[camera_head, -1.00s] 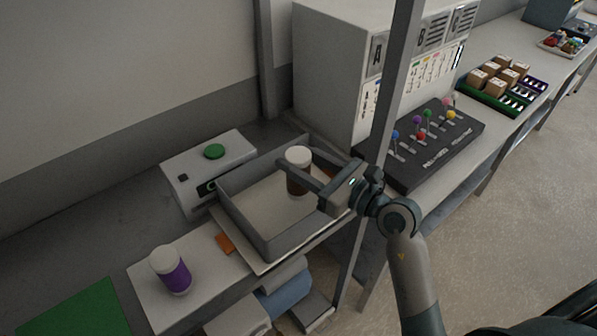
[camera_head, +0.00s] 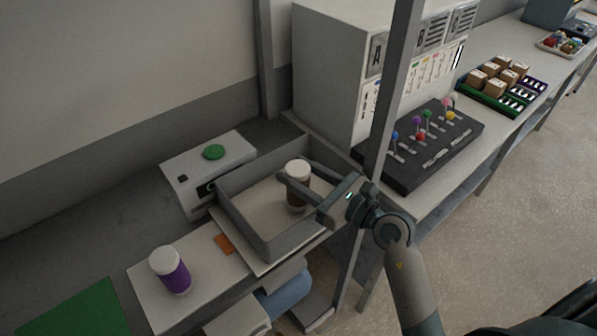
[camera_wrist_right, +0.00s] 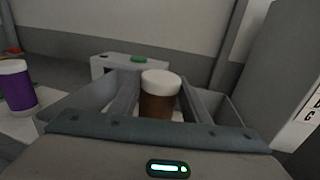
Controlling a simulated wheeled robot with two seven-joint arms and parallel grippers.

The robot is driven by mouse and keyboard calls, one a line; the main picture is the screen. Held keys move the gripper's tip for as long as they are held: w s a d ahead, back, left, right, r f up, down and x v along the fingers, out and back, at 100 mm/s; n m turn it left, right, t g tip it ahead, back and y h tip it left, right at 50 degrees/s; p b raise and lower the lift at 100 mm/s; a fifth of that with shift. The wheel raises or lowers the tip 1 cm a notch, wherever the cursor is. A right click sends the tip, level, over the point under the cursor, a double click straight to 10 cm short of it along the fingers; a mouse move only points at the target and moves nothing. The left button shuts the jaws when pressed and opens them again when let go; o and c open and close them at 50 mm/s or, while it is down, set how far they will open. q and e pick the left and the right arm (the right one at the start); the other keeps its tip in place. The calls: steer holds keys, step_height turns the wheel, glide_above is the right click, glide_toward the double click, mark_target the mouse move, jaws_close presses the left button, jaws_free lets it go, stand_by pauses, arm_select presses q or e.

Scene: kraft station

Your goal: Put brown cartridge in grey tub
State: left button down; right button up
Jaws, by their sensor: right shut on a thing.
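The brown cartridge (camera_head: 298,191), with a white lid, stands upright within the walls of the grey tub (camera_head: 262,238). I cannot tell whether its base touches the tub floor. My right gripper (camera_head: 297,177) reaches in over the tub's right side and is shut on the cartridge, one finger on each side. In the right wrist view the brown cartridge (camera_wrist_right: 160,101) sits between the two fingers, with the grey tub (camera_wrist_right: 88,97) around them. My left gripper is not in view.
A purple cartridge (camera_head: 174,277) with a white lid stands on a white board left of the tub. A white box with a green button (camera_head: 213,152) is behind the tub. A grey upright post (camera_head: 388,100) rises close to my right gripper.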

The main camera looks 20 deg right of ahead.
steer(key=shift+f+b, duration=0.4)
steer(key=shift+f, duration=0.2)
steer(key=o, duration=1.2)
steer(key=shift+r, duration=0.15)
steer(key=shift+r+p, duration=0.45)
steer(key=shift+r, duration=0.1)
steer(key=shift+s+d+f, duration=0.15)
steer(key=shift+s+d, duration=0.05)
steer(key=shift+s, duration=0.05)
steer(key=b+v, duration=0.4)
steer(key=v, duration=0.7)
